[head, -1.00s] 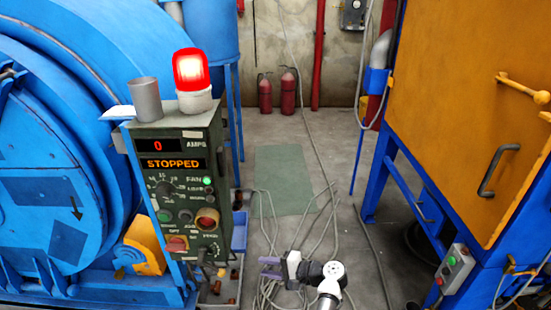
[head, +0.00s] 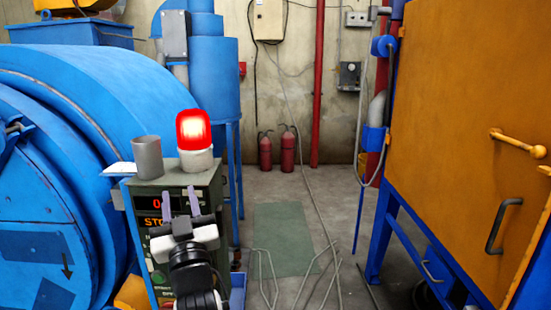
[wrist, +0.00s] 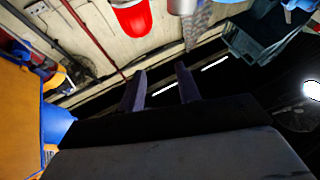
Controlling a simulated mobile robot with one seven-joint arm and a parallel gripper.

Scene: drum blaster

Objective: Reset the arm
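My gripper (head: 180,196) is raised in front of the green control panel (head: 205,183) in the head view. Its two purple-grey fingers point up and stand apart with nothing between them. They also show apart and empty in the wrist view (wrist: 160,72). My gripper and wrist hide much of the panel's display and most of its knobs. The red beacon (head: 194,131) on top of the panel is lit, just above and right of the fingers. It also shows upside down in the wrist view (wrist: 133,17).
A grey metal cup (head: 147,157) stands on the panel's top. The blue drum machine (head: 75,110) fills the left. The orange cabinet (head: 460,120) on its blue frame fills the right. Between them is open floor with a green mat (head: 283,235) and loose cables (head: 325,265).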

